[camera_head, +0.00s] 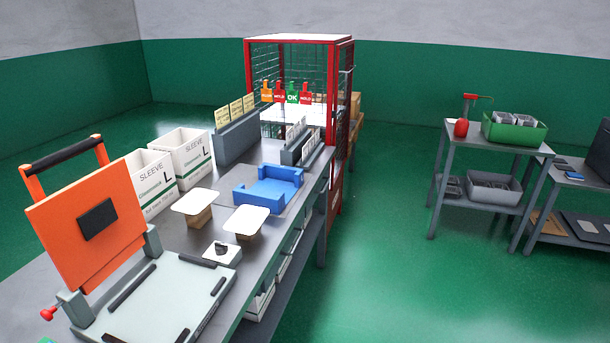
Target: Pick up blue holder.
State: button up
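A blue holder (266,194) lies on the long grey workbench (187,238), near its right edge and toward the far half. It is a low blue piece with raised ends and a lower middle. Nothing covers it from this view. I cannot see my gripper in the head view, so its place relative to the holder does not show.
White-topped stands (195,203) sit nearer on the bench. White sleeve boxes (192,156) and grey racks (237,137) stand to the left and behind. An orange-lidded press (87,221) fills the near left. Green floor (390,270) is clear to the right.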

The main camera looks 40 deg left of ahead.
aim_at(276, 185)
jog(key=u, duration=0.3)
jog(key=i, duration=1.6)
jog(key=u, duration=1.1)
jog(key=i, duration=1.15)
jog(key=u, duration=1.6)
jog(key=i, duration=0.65)
jog(key=u, duration=0.6)
